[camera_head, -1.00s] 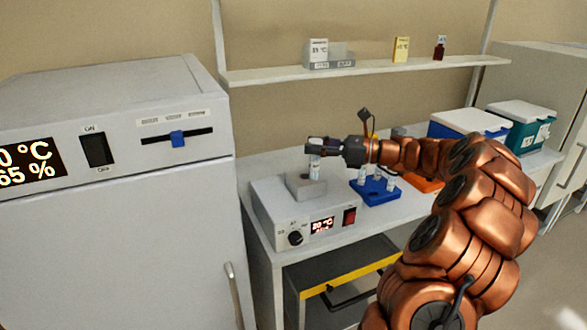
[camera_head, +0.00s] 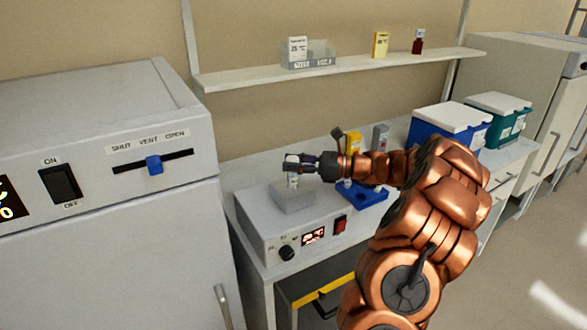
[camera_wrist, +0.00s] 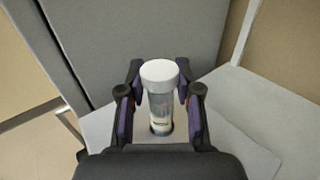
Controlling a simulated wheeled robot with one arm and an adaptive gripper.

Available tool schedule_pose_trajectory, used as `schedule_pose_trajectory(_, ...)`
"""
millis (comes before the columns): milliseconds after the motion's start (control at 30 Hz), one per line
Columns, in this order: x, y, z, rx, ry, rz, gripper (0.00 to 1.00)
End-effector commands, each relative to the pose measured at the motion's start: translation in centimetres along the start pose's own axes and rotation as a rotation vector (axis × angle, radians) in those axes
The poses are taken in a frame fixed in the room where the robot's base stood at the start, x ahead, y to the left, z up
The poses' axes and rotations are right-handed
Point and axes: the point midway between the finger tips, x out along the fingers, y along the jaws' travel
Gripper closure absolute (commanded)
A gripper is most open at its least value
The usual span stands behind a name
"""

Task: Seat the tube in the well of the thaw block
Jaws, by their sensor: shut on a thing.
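The tube (camera_head: 292,181) is upright in my gripper (camera_head: 291,163), directly over the grey thaw block (camera_head: 296,201). In the wrist view, the tube (camera_wrist: 160,104) has a white cap and a clear body with a label. The fingers of my gripper (camera_wrist: 160,92) close on it from both sides. The tube's lower end meets the dark well opening (camera_wrist: 153,131) in the block top; how deep it sits is hidden. The block stands on the heater unit (camera_head: 262,226), which has a black knob, a lit display and a red switch.
A blue rack (camera_head: 371,195) stands just right of the heater unit, partly behind my arm. Blue (camera_head: 426,134) and teal (camera_head: 503,125) boxes with white lids stand farther right. A large grey cabinet (camera_head: 120,255) stands close on the left. A shelf (camera_head: 350,65) runs above the bench.

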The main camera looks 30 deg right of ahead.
Motion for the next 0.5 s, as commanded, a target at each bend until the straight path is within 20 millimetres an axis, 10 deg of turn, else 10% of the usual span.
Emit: schedule_pose_trajectory(500,0.1,0.0,-2.2,0.000,0.000,0.002,1.00)
